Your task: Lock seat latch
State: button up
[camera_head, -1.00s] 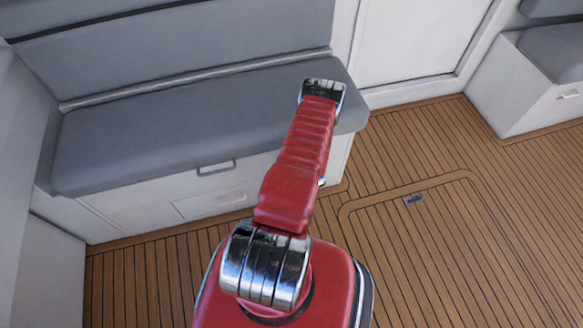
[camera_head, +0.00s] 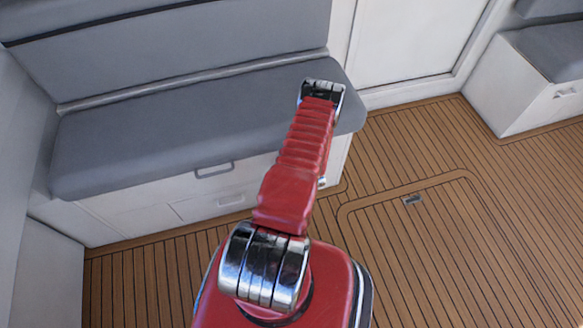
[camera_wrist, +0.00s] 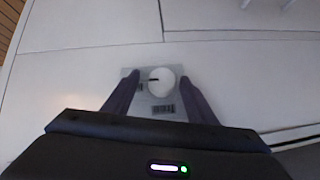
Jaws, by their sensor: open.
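In the wrist view the seat latch (camera_wrist: 161,79) is a round, pale knob with a short dark mark at its left, on a grey plate (camera_wrist: 140,102) fixed to a white panel. The two dark fingers of my gripper (camera_wrist: 161,82) are open, one on each side of the knob. I cannot tell whether they touch it. In the head view my red arm reaches toward the seat base (camera_head: 160,205) under the grey cushion (camera_head: 190,125). My gripper and the latch are hidden behind the arm there.
A metal pull handle (camera_head: 214,169) is on the seat front, left of my arm. The wooden floor (camera_head: 420,150) is clear to the right, with a hatch (camera_head: 430,245) outlined in it. A second seat (camera_head: 540,85) stands at the far right.

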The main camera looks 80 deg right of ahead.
jog(key=shift+a, duration=0.1)
jog(key=v, duration=1.3)
jog(key=shift+s+r, duration=0.15)
jog(key=shift+r, duration=0.15)
jog(key=shift+a, duration=0.15)
